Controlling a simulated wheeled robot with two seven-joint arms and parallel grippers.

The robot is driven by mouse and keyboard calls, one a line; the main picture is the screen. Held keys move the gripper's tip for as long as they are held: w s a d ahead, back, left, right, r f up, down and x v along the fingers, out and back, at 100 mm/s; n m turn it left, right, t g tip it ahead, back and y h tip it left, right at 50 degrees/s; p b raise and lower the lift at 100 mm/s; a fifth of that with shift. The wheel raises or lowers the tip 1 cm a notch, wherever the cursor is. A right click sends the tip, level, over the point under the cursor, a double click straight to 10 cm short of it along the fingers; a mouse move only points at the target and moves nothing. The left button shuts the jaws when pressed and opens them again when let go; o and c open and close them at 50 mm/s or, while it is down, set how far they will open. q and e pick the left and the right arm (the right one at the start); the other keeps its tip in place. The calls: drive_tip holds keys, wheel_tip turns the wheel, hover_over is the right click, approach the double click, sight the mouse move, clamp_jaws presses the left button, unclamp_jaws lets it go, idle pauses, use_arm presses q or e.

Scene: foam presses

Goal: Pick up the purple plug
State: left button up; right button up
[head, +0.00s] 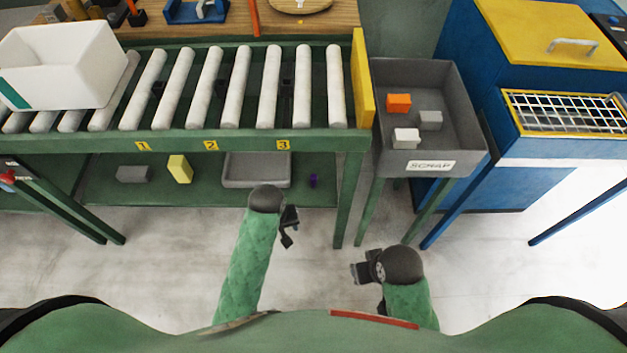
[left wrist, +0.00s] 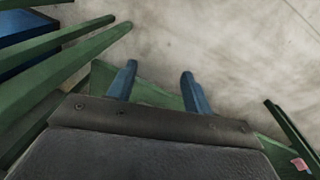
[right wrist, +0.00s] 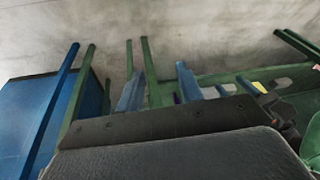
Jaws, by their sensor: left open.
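The small purple plug (head: 313,180) stands on the green lower shelf (head: 205,195) under the roller conveyor, just right of a grey tray (head: 257,182). My left gripper (head: 289,232) is in front of the shelf, below and a little left of the plug in the head view, apart from it. In the left wrist view its two fingers (left wrist: 157,72) are spread with nothing between them; the plug is not visible there. My right gripper (head: 360,272) is lower and to the right, in front of the conveyor's end leg. Its fingers (right wrist: 158,80) are apart and hold nothing.
A yellow block (head: 180,168) and a grey block (head: 132,174) lie further left on the shelf. The roller conveyor (head: 235,88) overhangs it, with a green leg (head: 347,200) right of the plug. A grey scrap bin (head: 462,120) stands right. The floor in front is clear.

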use_arm(q)
drive_tip(key=w+d+f+n+b, duration=0.1)
drive_tip(key=w+d+f, duration=0.1)
drive_tip(key=w, duration=0.4)
drive_tip(key=w+d+f+n+b, duration=0.1)
drive_tip(key=w+d+f+n, duration=0.15)
drive_tip(key=w, duration=0.35)
drive_tip(key=n+y+b, duration=0.1)
drive_tip(key=n+b, duration=0.1)
drive_tip(key=n, duration=0.1)
hover_over(314, 176)
drive_tip(key=s, duration=0.1)
drive_tip(key=shift+s+d+f+g, duration=0.15)
drive_tip(key=shift+s+f+g, duration=0.1)
drive_tip(key=shift+g, duration=0.15)
drive_tip(key=shift+w+d, duration=0.1)
drive_tip(key=shift+w, duration=0.2)
drive_tip(key=shift+w+f, duration=0.15)
drive_tip(key=shift+f, duration=1.35)
drive_tip(key=f, duration=0.4)
drive_tip(key=shift+w+a, duration=0.25)
drive_tip(key=shift+a, duration=0.05)
drive_tip(key=shift+f, duration=0.4)
drive_tip(key=c, duration=1)
drive_tip(key=shift+c, duration=0.5)
use_arm(e)
drive_tip(key=w+a+f+t+y, duration=0.1)
drive_tip(key=a+f, duration=0.4)
drive_tip(key=shift+w+a, duration=0.25)
drive_tip(key=shift+a, duration=0.05)
